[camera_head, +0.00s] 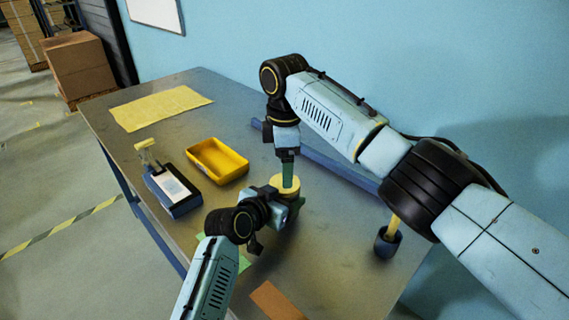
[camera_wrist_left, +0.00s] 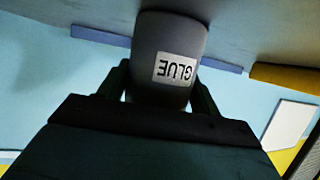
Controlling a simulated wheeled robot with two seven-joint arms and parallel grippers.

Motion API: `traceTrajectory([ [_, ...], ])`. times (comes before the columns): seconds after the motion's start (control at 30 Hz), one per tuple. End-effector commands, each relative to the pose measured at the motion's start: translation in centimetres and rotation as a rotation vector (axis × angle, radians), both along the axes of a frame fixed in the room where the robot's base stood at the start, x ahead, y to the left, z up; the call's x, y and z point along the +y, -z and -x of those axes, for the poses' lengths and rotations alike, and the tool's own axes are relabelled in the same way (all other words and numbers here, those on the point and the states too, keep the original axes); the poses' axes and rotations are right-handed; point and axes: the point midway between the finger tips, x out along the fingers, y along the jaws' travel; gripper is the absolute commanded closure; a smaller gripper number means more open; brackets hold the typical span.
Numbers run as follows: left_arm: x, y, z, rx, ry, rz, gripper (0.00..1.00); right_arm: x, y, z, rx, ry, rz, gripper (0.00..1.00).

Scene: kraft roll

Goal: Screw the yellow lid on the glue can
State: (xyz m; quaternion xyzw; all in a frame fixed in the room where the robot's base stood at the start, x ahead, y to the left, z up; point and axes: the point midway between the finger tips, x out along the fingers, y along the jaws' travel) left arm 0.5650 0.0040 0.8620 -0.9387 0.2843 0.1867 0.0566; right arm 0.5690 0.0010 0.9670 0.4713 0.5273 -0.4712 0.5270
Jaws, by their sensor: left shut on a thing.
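The grey glue can (camera_wrist_left: 168,50) fills the middle of the left wrist view, its white GLUE label upside down there. The fingers of my left gripper (camera_wrist_left: 163,90) are shut on its sides. In the head view my left gripper (camera_head: 278,208) reaches in from below and hides most of the can. The yellow lid (camera_head: 278,183) shows as a round disc above my left gripper. My right gripper (camera_head: 288,174) points down from above, its dark green fingers at the lid. Whether they grip it is unclear, and the join between lid and can is hidden.
A yellow tray (camera_head: 217,160) and a dark blue device (camera_head: 172,190) stand to the left. A yellow sheet (camera_head: 160,107) lies further back. A dark cup (camera_head: 387,242) with a tan stick stands at the right. A brown card (camera_head: 275,301) lies in front. A blue rail (camera_head: 335,167) runs behind.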

Motion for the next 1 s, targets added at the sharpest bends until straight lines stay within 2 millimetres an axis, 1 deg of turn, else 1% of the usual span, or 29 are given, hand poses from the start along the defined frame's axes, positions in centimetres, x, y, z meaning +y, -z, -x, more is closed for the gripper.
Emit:
traceTrajectory([
  [0.07,-0.1,0.1,0.0,0.001,0.001,0.0,1.0,0.0,-0.4,-0.1,-0.003,-0.022,0.001,0.18],
  [0.3,-0.1,0.1,0.0,0.001,0.002,0.0,1.0,0.0,-2.9,-0.1,-0.006,-0.22,0.003,0.18],
  [0.43,-0.1,0.1,0.0,0.001,0.002,0.0,1.0,-0.1,-3.4,-0.1,-0.001,-0.277,0.002,0.18],
  [0.77,-0.1,0.0,0.0,0.001,0.002,0.0,1.0,0.0,-3.3,0.0,0.0,-0.282,0.0,0.18],
  [0.87,-0.1,0.0,0.0,0.001,0.002,0.0,1.0,0.0,-2.7,0.0,0.0,-0.281,0.0,0.18],
  [1.0,-0.1,0.0,0.0,0.001,0.002,0.0,1.0,-0.1,-0.8,0.0,0.002,-0.281,0.001,0.18],
])
